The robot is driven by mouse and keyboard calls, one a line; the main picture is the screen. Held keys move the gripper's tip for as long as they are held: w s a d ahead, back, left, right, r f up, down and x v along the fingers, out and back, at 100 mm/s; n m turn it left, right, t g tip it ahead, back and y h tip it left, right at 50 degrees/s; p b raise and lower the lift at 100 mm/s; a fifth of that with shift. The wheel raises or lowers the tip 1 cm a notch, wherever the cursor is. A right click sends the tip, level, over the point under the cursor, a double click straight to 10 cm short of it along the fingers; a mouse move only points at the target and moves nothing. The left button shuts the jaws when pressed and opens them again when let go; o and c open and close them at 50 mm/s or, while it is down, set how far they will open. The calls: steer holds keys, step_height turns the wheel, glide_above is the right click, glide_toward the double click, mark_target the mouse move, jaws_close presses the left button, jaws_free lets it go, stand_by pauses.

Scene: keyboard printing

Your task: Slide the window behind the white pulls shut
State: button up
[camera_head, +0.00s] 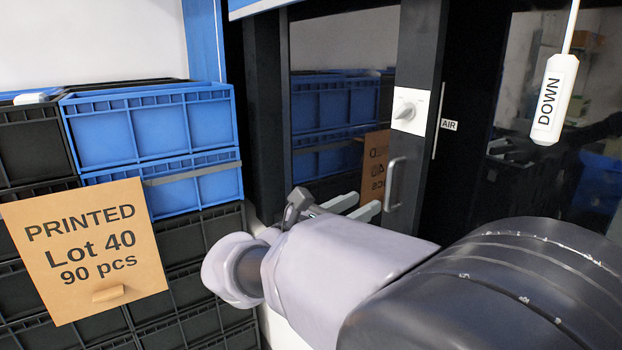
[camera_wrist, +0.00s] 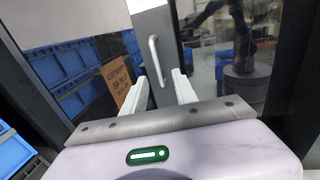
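A white pull (camera_head: 553,98) marked DOWN hangs from a cord at the upper right of the head view. Behind it is a dark glass window (camera_head: 505,130). To its left, a dark upright frame (camera_head: 413,75) carries a silver bar handle (camera_head: 393,184), which also shows in the wrist view (camera_wrist: 156,60). My gripper (camera_head: 368,199) is open and empty, its two pale fingers pointing toward the handle. In the wrist view my gripper (camera_wrist: 160,77) has the handle's lower end lined up between its fingertips. I cannot tell how deep the handle sits. Only one pull shows.
A white switch plate with a knob (camera_head: 408,111) sits above the handle, beside an AIR label (camera_head: 449,125). Blue crates (camera_head: 150,125) and black crates (camera_head: 190,235) are stacked at the left. A cardboard sign (camera_head: 85,250) reads PRINTED Lot 40. The left glass (camera_head: 335,45) reflects crates.

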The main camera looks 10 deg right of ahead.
mark_target(387, 188)
steer(key=x, duration=1.1)
steer(key=shift+w+p, duration=0.4)
steer(key=shift+w, duration=0.2)
steer(key=shift+s, duration=0.1)
steer(key=shift+c, duration=0.6)
jaws_close()
